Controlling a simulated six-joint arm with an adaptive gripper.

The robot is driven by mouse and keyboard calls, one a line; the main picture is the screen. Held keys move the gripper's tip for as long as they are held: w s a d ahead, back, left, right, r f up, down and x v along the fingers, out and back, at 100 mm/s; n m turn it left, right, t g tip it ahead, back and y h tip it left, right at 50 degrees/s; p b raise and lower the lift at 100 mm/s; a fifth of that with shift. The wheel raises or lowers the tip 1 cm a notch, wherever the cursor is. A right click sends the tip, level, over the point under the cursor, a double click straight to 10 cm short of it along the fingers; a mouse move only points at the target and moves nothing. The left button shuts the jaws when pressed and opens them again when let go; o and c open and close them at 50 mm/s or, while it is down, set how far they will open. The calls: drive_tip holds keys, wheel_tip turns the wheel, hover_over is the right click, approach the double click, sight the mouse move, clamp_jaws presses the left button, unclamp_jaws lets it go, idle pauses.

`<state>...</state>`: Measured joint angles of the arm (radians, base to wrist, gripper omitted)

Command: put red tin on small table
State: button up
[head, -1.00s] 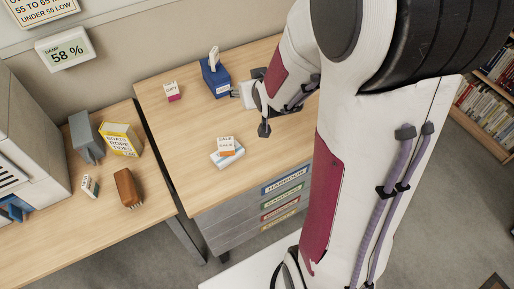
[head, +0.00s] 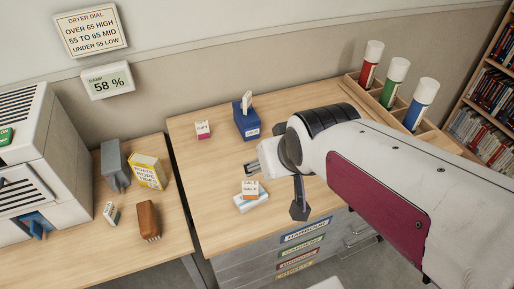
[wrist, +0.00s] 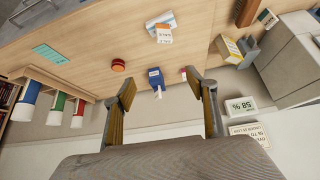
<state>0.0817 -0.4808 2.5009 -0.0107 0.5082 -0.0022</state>
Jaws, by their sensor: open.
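A small round red-brown tin (wrist: 118,65) lies on the wooden desk (wrist: 95,50), just beyond the left finger in the wrist view. It looks like the red tin. In the head view my arm hides its spot. My gripper (head: 278,187) also shows at the arm's end in the head view. I cannot pick out a small table with certainty; a pale surface edge (head: 326,284) shows at the bottom of the head view.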

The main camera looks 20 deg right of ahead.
drive_tip(key=s+a+r+g, duration=0.1)
drive_tip(key=s+a+r, duration=0.1)
drive_tip(key=s, duration=0.8)
drive_tip(key=shift+a+n+y, duration=0.3)
drive_tip(key=shift+a+n, duration=0.1)
drive_tip(key=shift+o, duration=0.4)
drive_tip(key=w+d+f+m+t, duration=0.1)
drive_tip(key=w+d+f+m, duration=0.15)
drive_tip(key=w, duration=0.95)
drive_tip(key=w+d+f+m+t, duration=0.1)
drive_tip(key=w+f+m, duration=0.15)
drive_tip(key=w, duration=0.95)
drive_tip(key=w+d+f+m+h, duration=0.1)
drive_tip(key=w+d+f+h, duration=0.1)
drive_tip(key=d+f, duration=0.4)
drive_tip(key=w+d+f+m+g+h, duration=0.1)
drive_tip(key=d+f+h, duration=0.1)
drive_tip(key=d+f, duration=0.4)
drive_tip(key=w+d+f+m+h, duration=0.2)
drive_tip(key=d+f, duration=0.4)
drive_tip(key=d, duration=0.1)
drive_tip(key=shift+w+g, duration=0.3)
drive_tip(key=shift+w, duration=0.05)
